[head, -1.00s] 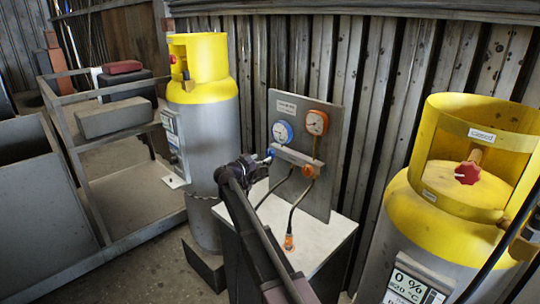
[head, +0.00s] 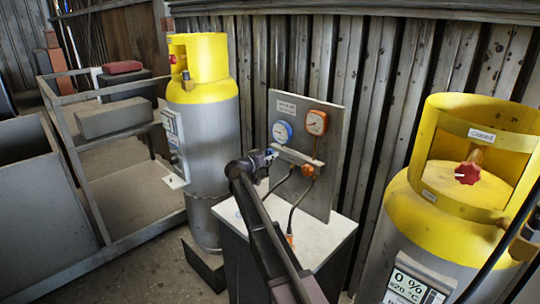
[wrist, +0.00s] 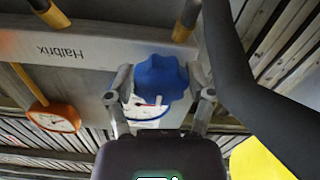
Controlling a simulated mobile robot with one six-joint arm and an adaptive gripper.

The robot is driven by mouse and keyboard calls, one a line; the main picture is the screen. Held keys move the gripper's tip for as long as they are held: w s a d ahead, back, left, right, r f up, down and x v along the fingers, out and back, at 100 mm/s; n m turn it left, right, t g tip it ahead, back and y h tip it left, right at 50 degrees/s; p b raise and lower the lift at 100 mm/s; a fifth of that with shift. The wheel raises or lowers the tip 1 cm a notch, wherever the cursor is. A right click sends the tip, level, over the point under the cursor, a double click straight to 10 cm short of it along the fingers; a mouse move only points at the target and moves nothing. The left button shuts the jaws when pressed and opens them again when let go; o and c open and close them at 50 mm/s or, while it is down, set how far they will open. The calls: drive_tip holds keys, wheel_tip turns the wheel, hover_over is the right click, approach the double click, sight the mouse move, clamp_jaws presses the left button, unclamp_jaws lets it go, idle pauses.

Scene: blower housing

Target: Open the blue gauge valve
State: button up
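The blue gauge valve knob (wrist: 160,80) is lobed and sits between the two fingers of my gripper (wrist: 160,86) in the wrist view. The fingers stand apart, one on each side of the knob, with at most narrow gaps; I cannot tell whether they touch it. In the head view my gripper (head: 266,157) is at the left end of the manifold bar (head: 298,159) and largely covers the blue knob. The blue gauge (head: 282,132) is just above it, and also shows partly behind the knob in the wrist view (wrist: 147,110).
The orange gauge (head: 316,122) and orange valve knob (head: 308,170) are to the right on the same grey panel (head: 326,185). Hoses hang below the bar. Yellow-topped cylinders stand left (head: 213,120) and right (head: 440,225). A metal cart (head: 140,205) is at far left.

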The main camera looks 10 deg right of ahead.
drive_tip(key=c, duration=0.4)
drive_tip(key=shift+o, duration=0.2)
drive_tip(key=shift+n, duration=0.6)
drive_tip(key=n, duration=0.3)
drive_tip(key=shift+d+n, duration=0.1)
drive_tip(key=shift+n, duration=0.2)
drive_tip(key=n, duration=1)
drive_tip(key=shift+n, duration=0.4)
drive_tip(key=n, duration=0.5)
drive_tip(key=shift+s+r+n, duration=0.1)
drive_tip(key=shift+n, duration=0.3)
